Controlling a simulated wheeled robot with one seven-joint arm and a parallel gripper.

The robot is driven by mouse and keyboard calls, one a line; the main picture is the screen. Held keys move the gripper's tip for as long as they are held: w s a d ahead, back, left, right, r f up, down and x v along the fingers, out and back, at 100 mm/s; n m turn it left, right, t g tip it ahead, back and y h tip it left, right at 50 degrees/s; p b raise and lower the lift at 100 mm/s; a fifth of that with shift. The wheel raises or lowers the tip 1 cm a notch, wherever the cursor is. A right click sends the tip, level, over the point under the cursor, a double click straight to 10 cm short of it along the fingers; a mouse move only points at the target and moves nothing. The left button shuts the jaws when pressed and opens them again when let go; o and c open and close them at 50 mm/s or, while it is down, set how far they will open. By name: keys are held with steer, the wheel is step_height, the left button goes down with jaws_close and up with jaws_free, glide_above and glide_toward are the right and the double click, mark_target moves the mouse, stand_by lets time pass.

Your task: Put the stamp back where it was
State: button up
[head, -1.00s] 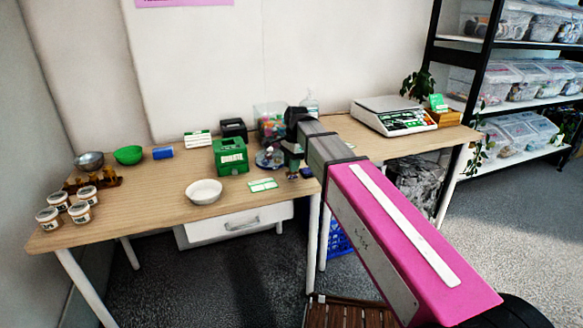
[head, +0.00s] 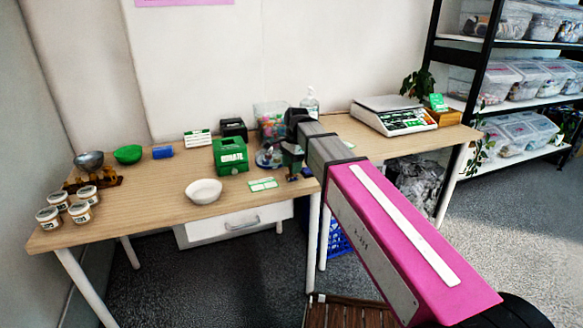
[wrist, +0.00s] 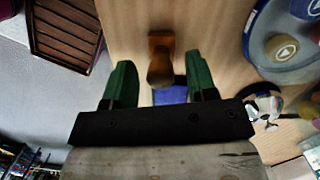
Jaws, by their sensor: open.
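The stamp (wrist: 160,52), with a brown wooden handle, shows in the wrist view on the table. My gripper (wrist: 160,80) is open, with one green finger on each side of the stamp's handle and a gap on both sides. A blue flat piece (wrist: 170,95) shows behind the handle, partly hidden by my gripper; I cannot tell what it is. In the head view my gripper (head: 292,168) is low over the table's front edge, and the stamp cannot be made out there.
A round blue-rimmed stand (wrist: 252,35) is right of my gripper in the wrist view. In the head view, a green box (head: 230,156), a green-and-white card (head: 263,184) and a white bowl (head: 204,191) are to the left. A scale (head: 393,114) stands to the right.

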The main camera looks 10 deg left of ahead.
step_height(320, 180, up, 12)
steer(key=w+d, duration=0.1)
steer(key=shift+f, duration=0.25)
stand_by(1.0)
